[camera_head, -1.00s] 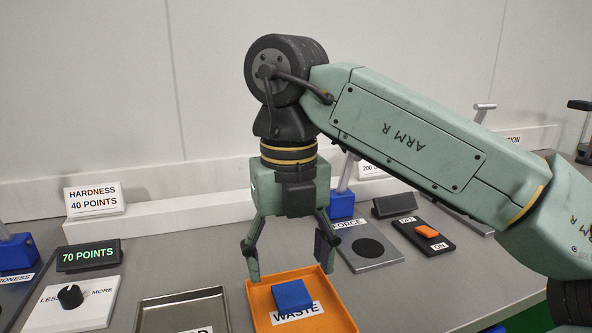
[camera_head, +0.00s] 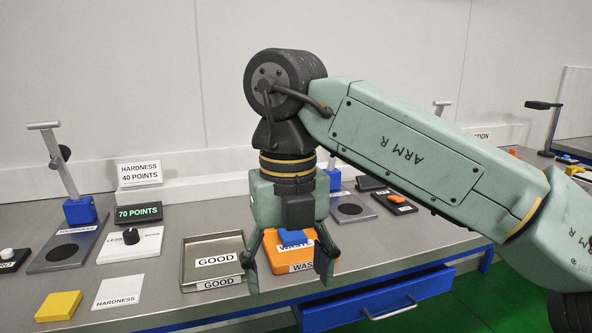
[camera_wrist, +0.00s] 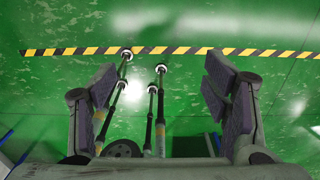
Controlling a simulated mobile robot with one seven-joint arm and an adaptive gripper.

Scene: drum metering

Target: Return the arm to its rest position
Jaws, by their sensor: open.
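My gripper (camera_head: 288,272) hangs fingers-down at the front of the bench in the head view, in front of the orange WASTE tray (camera_head: 280,267). Its jaws are spread with nothing between them. My green arm reaches in from the right side. A blue block (camera_head: 296,237) shows in the WASTE tray, partly hidden behind my gripper. In the wrist view, my gripper (camera_wrist: 172,95) is open and empty over the green floor with a yellow-black striped line (camera_wrist: 170,50).
An empty metal GOOD tray (camera_head: 214,261) stands left of the WASTE tray. A blue drawer (camera_head: 372,298) stands open below the bench.

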